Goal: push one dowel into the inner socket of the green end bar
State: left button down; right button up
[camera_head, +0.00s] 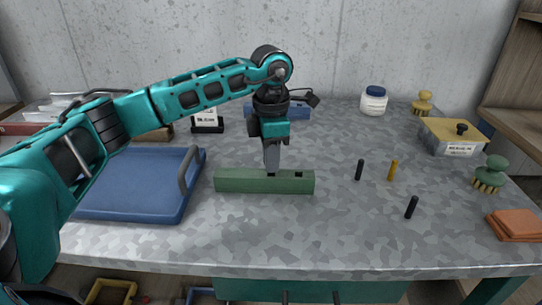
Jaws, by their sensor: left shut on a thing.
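The green end bar (240,182) lies on the grey worktop in the middle, with dark sockets in its top face. One socket (299,174) near its right end is open to view. My left gripper (271,168) points straight down over the bar's middle, its tips at the top face. It is shut on a dowel, mostly hidden by the fingers; a dark bit shows at the tips, and its depth in the socket cannot be told.
A blue tray (130,205) with a grey handle lies left of the bar. A blue block (299,111) lies behind my gripper. A lidded box (455,137), brushes (490,174), orange cloths (515,225) and a white jar (373,101) line the right and back. The front worktop is clear.

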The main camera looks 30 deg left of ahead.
pick_arm(q)
jog(key=shift+f+b, duration=0.5)
jog(key=shift+f, duration=0.35)
jog(key=shift+r, duration=0.15)
jog(key=shift+r+p, duration=0.4)
jog(key=shift+p, duration=0.1)
dwell(1.3)
jog(key=shift+f, duration=0.6)
jog(key=shift+r, duration=0.2)
jog(key=shift+r+p, duration=0.35)
jog(key=shift+r, duration=0.05)
dwell(1.6)
